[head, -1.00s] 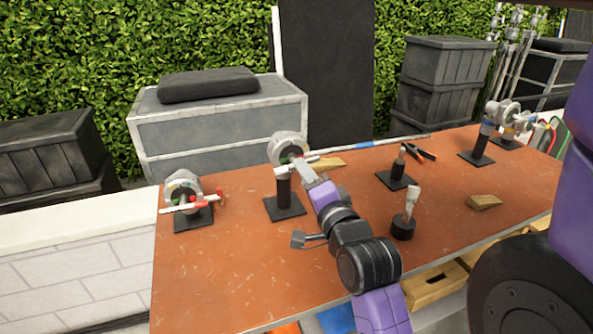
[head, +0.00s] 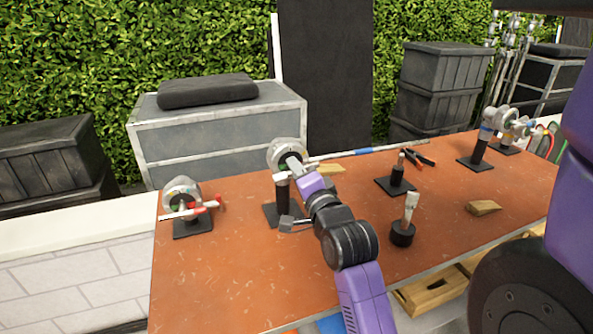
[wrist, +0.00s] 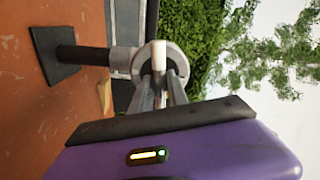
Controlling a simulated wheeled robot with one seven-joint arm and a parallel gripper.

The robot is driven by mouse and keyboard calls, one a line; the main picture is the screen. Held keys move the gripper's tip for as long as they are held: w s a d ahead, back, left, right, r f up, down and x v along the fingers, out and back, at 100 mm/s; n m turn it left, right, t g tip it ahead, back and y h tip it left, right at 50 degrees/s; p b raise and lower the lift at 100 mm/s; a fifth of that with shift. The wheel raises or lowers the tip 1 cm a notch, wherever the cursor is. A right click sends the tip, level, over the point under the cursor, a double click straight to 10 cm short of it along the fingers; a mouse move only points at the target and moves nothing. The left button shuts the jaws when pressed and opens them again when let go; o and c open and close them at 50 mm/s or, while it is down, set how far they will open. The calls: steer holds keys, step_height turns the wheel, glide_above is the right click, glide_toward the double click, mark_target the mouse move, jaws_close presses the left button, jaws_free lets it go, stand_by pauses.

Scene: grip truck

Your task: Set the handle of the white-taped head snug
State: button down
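The head at the middle of the table (head: 287,155) is a pale round disc on a black post, with white on its handle below the disc. In the wrist view its ring (wrist: 121,62) stands ahead of me, and a white handle end (wrist: 158,55) points up across it. My gripper (wrist: 162,80) reaches to this handle. The fingers lie on either side of it and look apart; I cannot tell whether they touch it. In the head view my gripper (head: 296,168) covers part of the disc.
A similar head (head: 183,195) with a red handle stands at left, and more heads (head: 487,125) stand at far right. A long rod (head: 375,151) runs right from behind my gripper. A black-based brush-like piece (head: 403,232) and a wooden wedge (head: 483,207) sit right of my arm.

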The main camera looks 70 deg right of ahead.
stand_by(0.4)
steer(key=n+p, duration=0.1)
steer(key=n, duration=0.3)
steer(key=shift+w, duration=0.1)
steer(key=n+p, duration=0.1)
steer(key=n, duration=0.2)
steer(key=shift+n, duration=0.3)
steer(key=n+p, duration=0.1)
steer(key=n, duration=0.2)
steer(key=shift+r+n, duration=0.1)
steer(key=shift+n, duration=0.2)
steer(key=shift+n+p, duration=1)
steer(key=shift+n, duration=1.1)
steer(key=c, duration=1.3)
jaws_free()
